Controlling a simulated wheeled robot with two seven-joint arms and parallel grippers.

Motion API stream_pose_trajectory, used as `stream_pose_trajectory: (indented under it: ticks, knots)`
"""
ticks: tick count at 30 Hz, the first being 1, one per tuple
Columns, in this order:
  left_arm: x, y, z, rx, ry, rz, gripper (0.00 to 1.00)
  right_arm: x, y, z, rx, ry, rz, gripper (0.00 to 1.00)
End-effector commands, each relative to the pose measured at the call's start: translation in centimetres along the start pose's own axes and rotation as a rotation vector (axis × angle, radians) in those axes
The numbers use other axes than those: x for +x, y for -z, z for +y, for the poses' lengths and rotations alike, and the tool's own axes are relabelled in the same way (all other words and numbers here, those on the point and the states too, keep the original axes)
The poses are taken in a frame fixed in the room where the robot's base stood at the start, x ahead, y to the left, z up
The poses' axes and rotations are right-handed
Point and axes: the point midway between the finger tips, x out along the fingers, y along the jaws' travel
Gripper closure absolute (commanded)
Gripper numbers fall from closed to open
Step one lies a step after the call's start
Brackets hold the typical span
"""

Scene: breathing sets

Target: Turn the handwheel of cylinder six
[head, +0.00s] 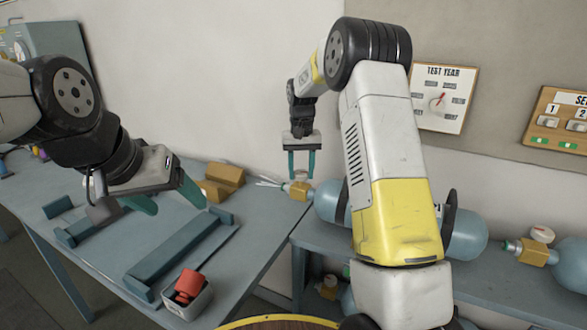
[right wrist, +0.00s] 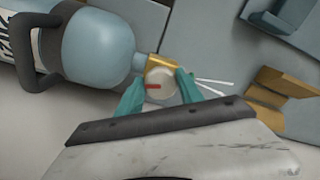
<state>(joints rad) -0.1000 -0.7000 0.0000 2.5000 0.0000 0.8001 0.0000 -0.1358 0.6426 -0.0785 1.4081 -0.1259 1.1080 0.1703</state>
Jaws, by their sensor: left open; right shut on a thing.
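A blue cylinder (head: 332,202) lies on its side on the bench along the wall, partly hidden by my right arm. Its number cannot be read. Its brass valve (head: 298,190) points left and carries a pale round handwheel (head: 301,175). My right gripper (head: 302,163) is shut on this handwheel from above. In the right wrist view, the teal fingers (right wrist: 160,88) sit on either side of the handwheel (right wrist: 163,92), which has a red mark, beside the blue cylinder (right wrist: 98,48). My left gripper (head: 170,205) is open and empty above the left table.
Another cylinder (head: 571,265) with a brass valve (head: 533,252) lies at the right. The left table (head: 95,240) holds a blue cradle (head: 180,255), a small bin (head: 190,300) with a red item, and brown blocks (head: 220,183). A dial board (head: 443,97) hangs on the wall.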

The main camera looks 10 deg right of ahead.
Motion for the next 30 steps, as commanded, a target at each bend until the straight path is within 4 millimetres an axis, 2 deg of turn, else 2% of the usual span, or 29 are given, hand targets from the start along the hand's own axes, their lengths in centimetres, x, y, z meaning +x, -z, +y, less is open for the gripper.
stream_pose_trajectory:
  ticks: [30]
  knots:
    - [0.00, 0.00, 0.00, 0.000, 0.000, 0.000, 0.28, -0.18, 0.41, 0.44, -0.965, -0.002, 0.007, 0.97]
